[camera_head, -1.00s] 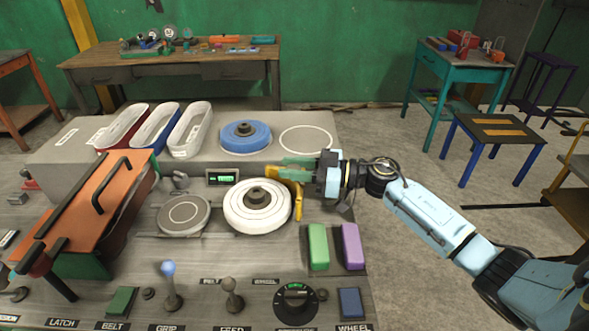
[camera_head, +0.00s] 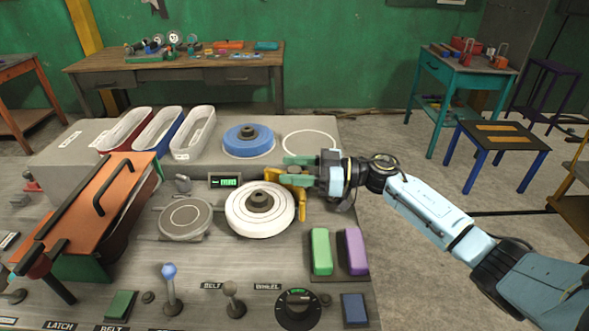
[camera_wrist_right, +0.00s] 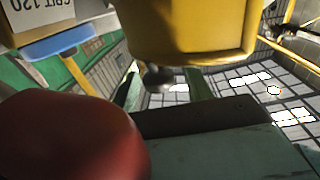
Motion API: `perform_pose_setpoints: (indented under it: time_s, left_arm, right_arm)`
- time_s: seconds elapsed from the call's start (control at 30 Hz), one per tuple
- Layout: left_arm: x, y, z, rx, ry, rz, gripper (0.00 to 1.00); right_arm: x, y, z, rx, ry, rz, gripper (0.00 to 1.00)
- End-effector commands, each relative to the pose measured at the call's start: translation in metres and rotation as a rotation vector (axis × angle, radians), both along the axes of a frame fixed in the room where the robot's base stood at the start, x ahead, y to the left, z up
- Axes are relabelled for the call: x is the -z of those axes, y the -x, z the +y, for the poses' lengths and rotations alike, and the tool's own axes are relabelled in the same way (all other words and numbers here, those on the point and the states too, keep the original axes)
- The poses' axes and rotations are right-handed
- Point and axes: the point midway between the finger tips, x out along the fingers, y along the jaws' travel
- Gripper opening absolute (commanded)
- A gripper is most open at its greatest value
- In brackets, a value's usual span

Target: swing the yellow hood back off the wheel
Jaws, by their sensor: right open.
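The yellow hood (camera_head: 301,206) stands at the right side of the white wheel (camera_head: 259,209), clear of its top face. My right gripper (camera_head: 300,168) is open at the hood's upper end, its green fingers pointing left beside it. In the right wrist view the yellow hood (camera_wrist_right: 190,30) fills the top centre, close to the fingers, and a round dark red shape fills the lower left. I cannot tell from these views whether the fingers touch the hood. My left gripper does not show.
A blue wheel (camera_head: 248,140) sits behind the white wheel. A grey round plate (camera_head: 184,217) lies to its left. Green (camera_head: 320,250) and purple (camera_head: 354,249) blocks stand in front right. Levers, a dial (camera_head: 298,308) and an orange-topped belt unit (camera_head: 105,203) fill the front and left.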

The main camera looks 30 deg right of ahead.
Motion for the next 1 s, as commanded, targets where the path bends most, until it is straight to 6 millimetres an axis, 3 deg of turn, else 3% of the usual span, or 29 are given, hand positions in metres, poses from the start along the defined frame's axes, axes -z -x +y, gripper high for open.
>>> perform_pose_setpoints:
  time_s: [0.17, 0.5, 0.7, 1.0]
  left_arm:
    - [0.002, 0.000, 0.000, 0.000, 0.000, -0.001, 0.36]
    - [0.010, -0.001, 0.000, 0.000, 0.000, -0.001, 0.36]
    - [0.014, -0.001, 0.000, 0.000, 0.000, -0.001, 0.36]
    - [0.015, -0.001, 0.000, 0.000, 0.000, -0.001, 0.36]
  right_arm:
    - [0.001, 0.007, -0.013, 0.001, 0.003, 0.001, 0.50]
    - [0.002, 0.045, -0.076, 0.001, 0.005, 0.003, 0.50]
    - [0.002, 0.062, -0.104, 0.001, 0.002, 0.004, 0.50]
    - [0.000, 0.069, -0.115, 0.000, 0.001, 0.000, 0.50]
